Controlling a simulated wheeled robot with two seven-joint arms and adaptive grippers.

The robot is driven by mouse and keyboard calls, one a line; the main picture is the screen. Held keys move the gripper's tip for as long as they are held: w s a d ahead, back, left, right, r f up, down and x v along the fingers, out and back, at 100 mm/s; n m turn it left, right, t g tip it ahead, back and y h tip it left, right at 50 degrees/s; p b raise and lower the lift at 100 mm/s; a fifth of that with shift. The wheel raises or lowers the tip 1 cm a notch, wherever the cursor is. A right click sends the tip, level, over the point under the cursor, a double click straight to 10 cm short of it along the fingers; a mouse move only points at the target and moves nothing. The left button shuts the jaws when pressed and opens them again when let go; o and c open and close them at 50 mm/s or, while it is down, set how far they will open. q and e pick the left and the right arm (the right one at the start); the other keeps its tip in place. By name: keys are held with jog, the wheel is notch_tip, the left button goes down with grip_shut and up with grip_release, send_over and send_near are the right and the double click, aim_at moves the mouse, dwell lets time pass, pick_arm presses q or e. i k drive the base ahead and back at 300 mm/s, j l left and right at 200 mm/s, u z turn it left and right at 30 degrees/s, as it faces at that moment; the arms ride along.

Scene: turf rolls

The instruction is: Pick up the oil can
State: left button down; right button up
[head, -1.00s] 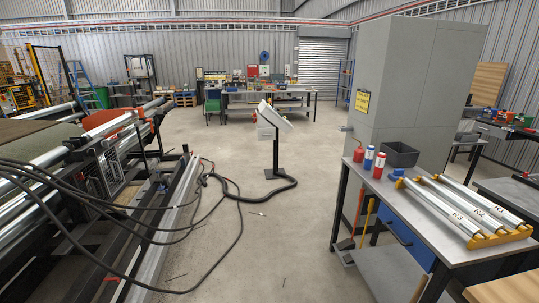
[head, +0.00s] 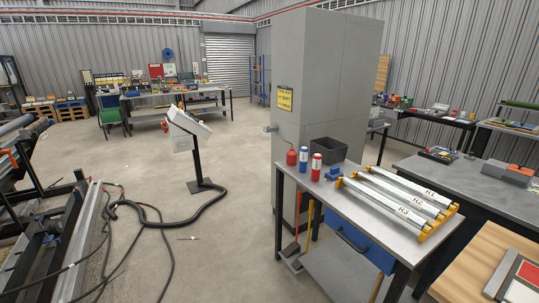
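A red oil can (head: 291,157) with a thin spout stands upright at the far left corner of the grey metal workbench (head: 375,232). Two red, white and blue bottles stand close by: one (head: 304,157) just right of the oil can, the other (head: 316,167) nearer to me. Neither of my grippers shows in the head view.
Beside the bottles are a dark bin (head: 328,150), a small blue object (head: 333,174) and several labelled rollers (head: 393,203). A tall grey cabinet (head: 320,80) stands behind the bench. Black cables (head: 160,222) lie on the floor near a console stand (head: 196,160). Floor left of the bench is mostly clear.

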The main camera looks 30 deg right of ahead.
aim_at(291, 155)
jog(key=i+z, duration=0.1)
jog(key=i, duration=0.7)
jog(key=i+j+z, duration=0.1)
jog(key=i+z, duration=0.15)
jog(key=i, duration=0.15)
jog(key=i+j+z, duration=0.55)
jog(key=i+z, duration=0.2)
jog(key=i+j+z, duration=0.7)
jog(key=j+z, duration=0.2)
jog(key=j, duration=0.15)
jog(key=i+j+z, duration=0.25)
jog(key=j, duration=0.15)
jog(key=j+z, duration=0.2)
jog(key=j, duration=0.15)
